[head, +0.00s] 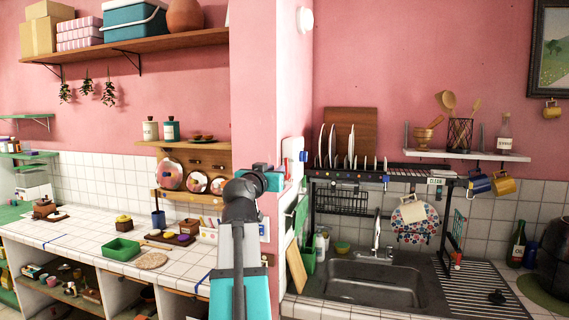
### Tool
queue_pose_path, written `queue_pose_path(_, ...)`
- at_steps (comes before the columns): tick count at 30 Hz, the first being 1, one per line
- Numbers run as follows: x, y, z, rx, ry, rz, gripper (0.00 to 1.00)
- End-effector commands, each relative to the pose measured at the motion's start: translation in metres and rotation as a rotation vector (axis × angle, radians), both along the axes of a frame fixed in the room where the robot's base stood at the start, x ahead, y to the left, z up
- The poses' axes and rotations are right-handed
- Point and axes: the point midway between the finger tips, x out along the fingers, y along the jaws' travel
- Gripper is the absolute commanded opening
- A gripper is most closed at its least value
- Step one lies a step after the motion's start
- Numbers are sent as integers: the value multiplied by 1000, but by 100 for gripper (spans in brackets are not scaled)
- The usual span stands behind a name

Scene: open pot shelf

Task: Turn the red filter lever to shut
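A white unit (292,148) is fixed to the right side of the pink pillar. My arm rises in front of the pillar. My gripper (273,180) is at its upper end, left of the white unit in the picture. I see no clear contact between them. Its fingertips are too small and dark to tell whether they are open or shut.
A sink (375,285) with a tap (377,235) lies right of the pillar, under a dish rack (400,172) with plates. A tiled counter (85,240) on the left bears a green tray (121,249) and boards. A wall shelf (140,46) holds boxes.

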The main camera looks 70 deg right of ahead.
Motion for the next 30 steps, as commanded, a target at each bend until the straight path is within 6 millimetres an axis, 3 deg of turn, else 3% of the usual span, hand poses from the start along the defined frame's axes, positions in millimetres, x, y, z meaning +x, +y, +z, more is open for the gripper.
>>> queue_pose_path(18, 5, -81, 3, 1, -1, -1, 19)
queue_pose_path(30, 6, -98, 0, 0, -1, 0, 19)
